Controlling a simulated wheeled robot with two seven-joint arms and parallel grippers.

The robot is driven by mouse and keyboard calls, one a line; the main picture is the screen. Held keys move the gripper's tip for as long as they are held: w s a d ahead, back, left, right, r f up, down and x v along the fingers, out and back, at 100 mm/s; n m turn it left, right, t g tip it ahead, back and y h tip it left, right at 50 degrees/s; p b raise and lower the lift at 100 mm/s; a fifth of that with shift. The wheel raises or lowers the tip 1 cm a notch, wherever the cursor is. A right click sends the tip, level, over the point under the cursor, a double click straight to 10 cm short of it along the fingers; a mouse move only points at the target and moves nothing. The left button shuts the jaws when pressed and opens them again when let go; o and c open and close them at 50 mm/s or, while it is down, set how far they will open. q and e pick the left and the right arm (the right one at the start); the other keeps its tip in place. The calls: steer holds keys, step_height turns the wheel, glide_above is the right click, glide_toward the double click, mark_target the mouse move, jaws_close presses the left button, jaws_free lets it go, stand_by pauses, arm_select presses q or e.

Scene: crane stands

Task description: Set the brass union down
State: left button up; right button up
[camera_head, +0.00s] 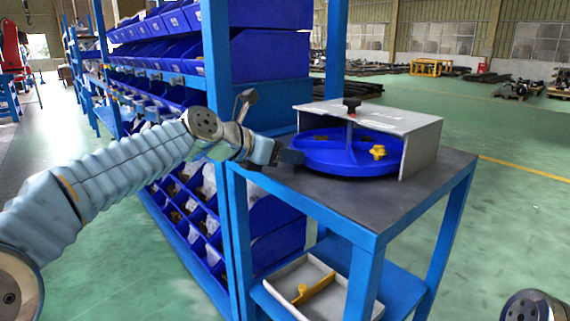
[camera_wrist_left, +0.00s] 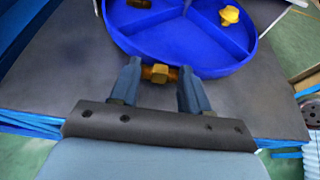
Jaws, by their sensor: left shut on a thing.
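My left gripper (camera_head: 288,157) reaches in from the left, at the near-left rim of the blue round tray (camera_head: 335,166). In the left wrist view the left gripper (camera_wrist_left: 160,76) is shut on the brass union (camera_wrist_left: 160,72), which sits crosswise between the fingertips. The union overlaps the tray's near rim in that view; I cannot tell its height or whether it touches anything. In the head view the union is hidden. The tray is divided into compartments. A yellow-brass fitting (camera_head: 377,152) lies in its right part. My right gripper is not in view.
The tray stands on a dark-topped blue table (camera_head: 345,198), partly under a grey cover (camera_head: 425,145) with a black knob. A pale divided tray (camera_head: 335,303) with a yellow piece is on the lower shelf. A bin rack (camera_head: 215,120) stands close to my left arm. Bare tabletop lies in front.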

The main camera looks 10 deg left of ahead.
arm_select(q)
steer(key=shift+f, duration=0.7)
steer(key=shift+f, duration=0.15)
steer(key=o, duration=1.1)
steer(key=shift+c, duration=0.2)
